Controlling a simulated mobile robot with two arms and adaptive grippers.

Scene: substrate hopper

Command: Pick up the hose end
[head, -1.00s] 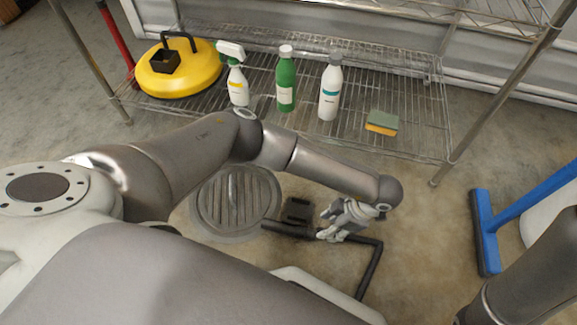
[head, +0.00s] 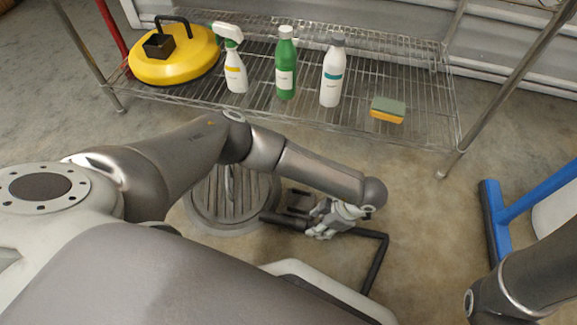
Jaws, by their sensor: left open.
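The hose end is a thick black tube (head: 371,264) low over the floor. It runs rightward from beside the drain, then bends toward the bottom of the head view. My left gripper (head: 318,230) is open at the tube's straight part, with its fingers over or around it. The fingers and wrist hide that stretch of tube, and I cannot tell whether they touch it. A small black block (head: 298,199) sits just behind the tube, partly hidden by the gripper. My right gripper is out of view; only part of my right arm shows at the lower right.
A round floor drain (head: 207,203) lies left of the tube. Behind, a wire shelf (head: 420,125) holds a yellow round machine (head: 160,68), a spray bottle (head: 236,78), a green bottle (head: 286,75), a white bottle (head: 332,85) and a sponge (head: 388,108). A blue squeegee (head: 496,230) stands at right.

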